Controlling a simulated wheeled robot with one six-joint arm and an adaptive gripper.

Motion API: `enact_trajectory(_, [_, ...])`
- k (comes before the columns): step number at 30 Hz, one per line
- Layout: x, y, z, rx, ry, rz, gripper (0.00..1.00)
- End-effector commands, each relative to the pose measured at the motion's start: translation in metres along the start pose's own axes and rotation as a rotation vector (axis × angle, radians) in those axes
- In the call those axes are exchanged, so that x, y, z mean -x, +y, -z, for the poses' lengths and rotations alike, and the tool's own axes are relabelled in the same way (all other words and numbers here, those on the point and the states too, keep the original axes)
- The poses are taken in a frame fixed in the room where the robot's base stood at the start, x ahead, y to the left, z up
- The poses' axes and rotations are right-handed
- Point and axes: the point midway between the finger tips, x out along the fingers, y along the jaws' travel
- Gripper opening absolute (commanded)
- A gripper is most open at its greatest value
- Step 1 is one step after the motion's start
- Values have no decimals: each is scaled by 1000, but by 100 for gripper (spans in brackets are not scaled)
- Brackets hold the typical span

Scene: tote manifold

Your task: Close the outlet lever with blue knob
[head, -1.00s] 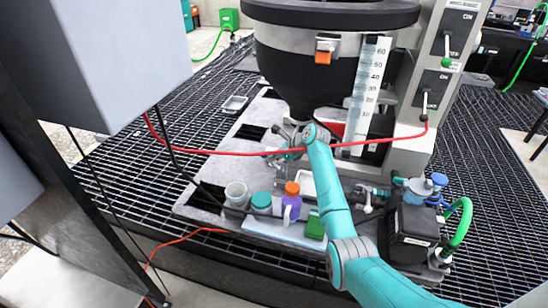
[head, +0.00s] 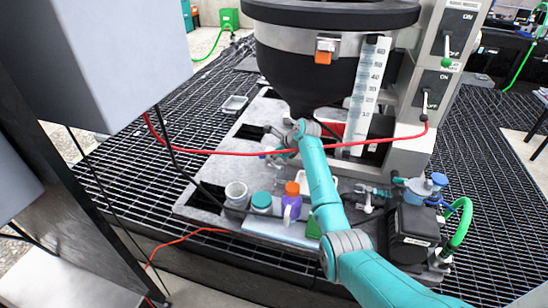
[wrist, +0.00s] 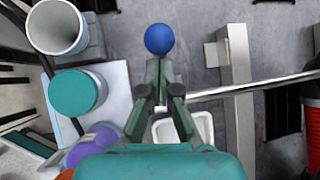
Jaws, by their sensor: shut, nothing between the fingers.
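The blue knob (wrist: 159,39) is a round ball near the top middle of the wrist view. My gripper (wrist: 160,72) points at it with its dark fingers shut and empty. The fingertips lie just below the knob in that view; I cannot tell whether they touch it. The lever's stem under the knob is not clearly seen. In the head view my gripper (head: 275,143) is small, beneath the black hopper (head: 330,75) and left of my wrist, and I cannot make out the knob clearly there.
A thin metal rod (wrist: 255,86) and a grey upright bar (wrist: 238,90) are right of my gripper. A grey cup (head: 236,194), teal-lidded jar (head: 261,202) and orange-capped purple bottle (head: 291,203) stand in front. A red cable (head: 225,153) crosses near my wrist.

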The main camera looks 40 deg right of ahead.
Motion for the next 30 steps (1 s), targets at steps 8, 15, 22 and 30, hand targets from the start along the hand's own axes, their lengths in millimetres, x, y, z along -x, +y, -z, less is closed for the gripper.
enact_trajectory(8, [-14, 3, -9, 42, 188, -1, 0])
enact_trajectory(15, [-28, 6, -10, 81, 388, -1, 0])
enact_trajectory(22, [-36, 8, -3, 80, 401, 0, 0])
enact_trajectory(30, [-41, 8, 1, 80, 398, 0, 0])
